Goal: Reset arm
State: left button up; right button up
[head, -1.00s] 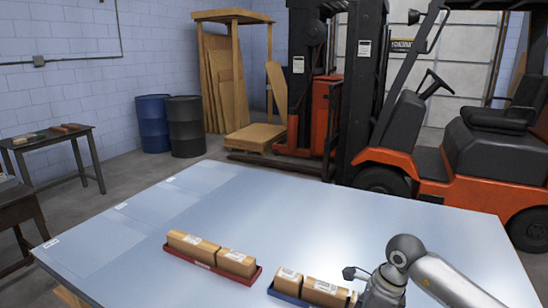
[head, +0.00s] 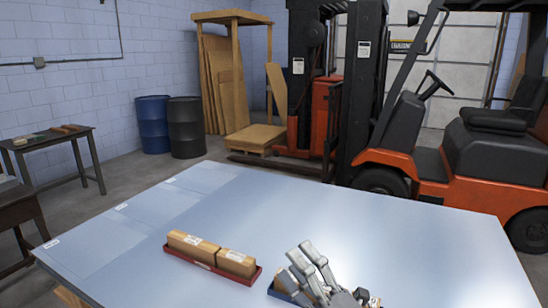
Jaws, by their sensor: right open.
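My right gripper (head: 299,259) reaches in from the bottom right of the head view, its fingers spread open and pointing up and left. It appears empty. It is in front of the blue tray (head: 277,293) and hides most of that tray and its boxes; whether it touches them cannot be told. A red tray (head: 207,265) with two brown boxes, one longer (head: 194,246) and one shorter (head: 236,263), stands on the table to the left of the gripper. My left gripper is not in view.
The large grey-blue table (head: 230,210) is clear at its back and right. Lighter marked panels (head: 150,208) lie along its left side. Beyond it stand an orange forklift (head: 420,170), two drums (head: 186,127) and a small side table (head: 48,141).

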jog(key=d+f+m+t+h, duration=0.1)
jog(key=d+f+m+h, duration=0.7)
jog(key=d+m+h, duration=0.5)
jog(key=s+d+f+m+g+h, duration=0.25)
jog(key=s+f+m+g, duration=0.45)
jog(key=f, duration=0.5)
jog(key=s+f+m+g+y, duration=0.1)
jog(key=s+f+m+g, duration=0.3)
jog(key=s, duration=0.6)
jog(key=s+f+m+g+y, duration=0.1)
jog(key=s+f+g, duration=0.3)
jog(key=s+f, duration=0.45)
notch_tip(320, 180, down, 23)
jog(key=s+g, duration=0.1)
jog(key=s, duration=0.1)
jog(key=s+d+f, duration=0.1)
jog(key=s+f, duration=0.7)
jog(key=s+d+f+g, duration=0.1)
jog(key=s+d+f, duration=0.1)
jog(key=s+f, duration=0.7)
jog(key=shift+s+d+n, duration=0.2)
jog(key=shift+d+n, duration=0.05)
jog(key=shift+n, duration=0.05)
